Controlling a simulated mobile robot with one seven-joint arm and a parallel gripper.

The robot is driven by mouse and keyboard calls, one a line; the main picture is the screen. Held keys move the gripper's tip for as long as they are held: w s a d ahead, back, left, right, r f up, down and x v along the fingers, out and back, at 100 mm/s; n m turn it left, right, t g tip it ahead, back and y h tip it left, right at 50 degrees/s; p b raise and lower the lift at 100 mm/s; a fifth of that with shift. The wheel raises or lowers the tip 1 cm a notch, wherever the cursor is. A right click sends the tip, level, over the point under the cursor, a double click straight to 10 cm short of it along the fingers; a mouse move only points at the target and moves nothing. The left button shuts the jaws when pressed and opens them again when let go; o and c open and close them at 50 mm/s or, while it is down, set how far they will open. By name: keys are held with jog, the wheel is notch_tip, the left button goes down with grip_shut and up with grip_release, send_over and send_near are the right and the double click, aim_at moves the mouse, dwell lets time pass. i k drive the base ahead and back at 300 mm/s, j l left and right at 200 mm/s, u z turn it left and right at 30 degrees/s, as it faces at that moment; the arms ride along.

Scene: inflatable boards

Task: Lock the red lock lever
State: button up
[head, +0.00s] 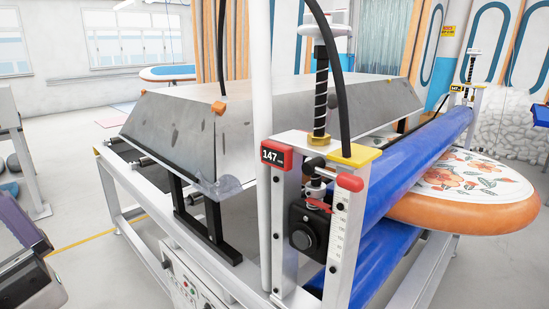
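A small red lever (318,205) shows in the head view on the near post of the roller machine. It sits just above a black block with a round knob (305,234) and below a threaded spindle. It looks slightly tilted, and I cannot tell whether it is locked. A rounded red piece (350,182) caps the white scale strip just to its right. My gripper is not in view.
Blue rollers (395,205) hold an orange-edged, flower-printed board (470,190) at the right. A grey metal hood (190,130) stands behind the post. A red display (276,157) reads 147. A dark cable and white upright stand close by.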

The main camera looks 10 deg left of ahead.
aim_at(345, 181)
jog(key=k+l+u, duration=0.1)
jog(key=u, duration=0.25)
jog(key=k+u, duration=0.2)
jog(key=u, duration=0.15)
jog(key=k+u, duration=0.1)
jog(key=u, duration=0.25)
